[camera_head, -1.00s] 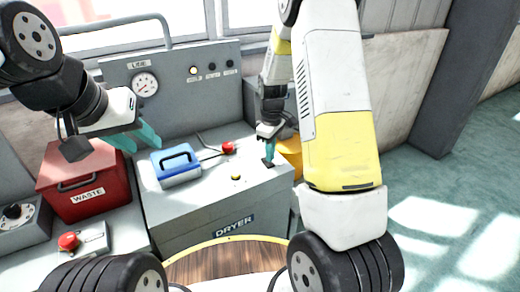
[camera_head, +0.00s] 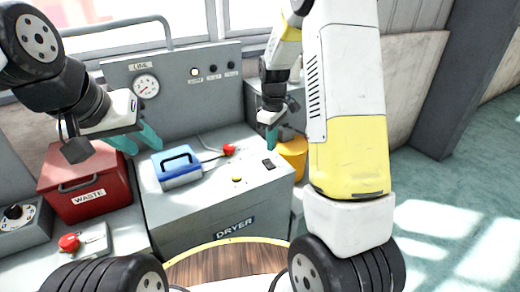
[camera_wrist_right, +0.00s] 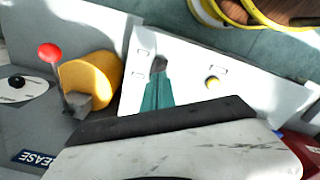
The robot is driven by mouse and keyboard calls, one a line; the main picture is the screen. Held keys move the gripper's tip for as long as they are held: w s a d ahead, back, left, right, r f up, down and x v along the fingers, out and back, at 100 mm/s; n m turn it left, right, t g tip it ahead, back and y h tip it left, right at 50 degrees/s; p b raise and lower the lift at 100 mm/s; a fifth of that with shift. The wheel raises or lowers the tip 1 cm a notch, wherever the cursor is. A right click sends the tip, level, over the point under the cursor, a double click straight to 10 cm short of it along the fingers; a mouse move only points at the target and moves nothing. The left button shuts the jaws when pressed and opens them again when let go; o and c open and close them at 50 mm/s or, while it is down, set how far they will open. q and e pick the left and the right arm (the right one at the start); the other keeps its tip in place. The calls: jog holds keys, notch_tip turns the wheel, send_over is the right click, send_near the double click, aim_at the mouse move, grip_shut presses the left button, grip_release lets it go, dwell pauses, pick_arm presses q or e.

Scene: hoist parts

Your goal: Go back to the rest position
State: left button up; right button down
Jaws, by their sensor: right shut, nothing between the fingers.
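My left gripper (camera_head: 137,138) hangs at the left in the head view, its two teal fingers spread apart with nothing between them. It is above the gap between the red waste box (camera_head: 84,181) and the blue case (camera_head: 177,166). My right gripper (camera_head: 271,138) is above the back right of the grey dryer cabinet (camera_head: 215,205), its teal fingers closed together and empty. The fingers also show in the right wrist view (camera_wrist_right: 158,93).
A yellow cylinder (camera_head: 292,154) stands right of the dryer, close to my right gripper. A red knob (camera_head: 229,149) and a yellow button (camera_head: 237,179) are on the dryer top. A gauge panel (camera_head: 175,88) rises behind. Open floor (camera_head: 455,215) lies at the right.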

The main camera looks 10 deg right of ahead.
jog(key=s+a+r+m+t+y, duration=0.1)
jog(key=s+r+m+t, duration=0.15)
jog(key=s+r, duration=0.45)
jog(key=s+r+m+t+y, duration=0.1)
jog(key=s+r+m, duration=0.25)
jog(key=r, duration=0.55)
jog(key=s+a+r+m+t, duration=0.1)
jog(key=s+r+m+t, duration=0.1)
jog(key=s, duration=1.1)
notch_tip(320, 180, up, 2)
jog(key=shift+s+r+m+t, duration=0.15)
jog(key=shift+s+m+t, duration=0.25)
jog(key=shift+m, duration=0.3)
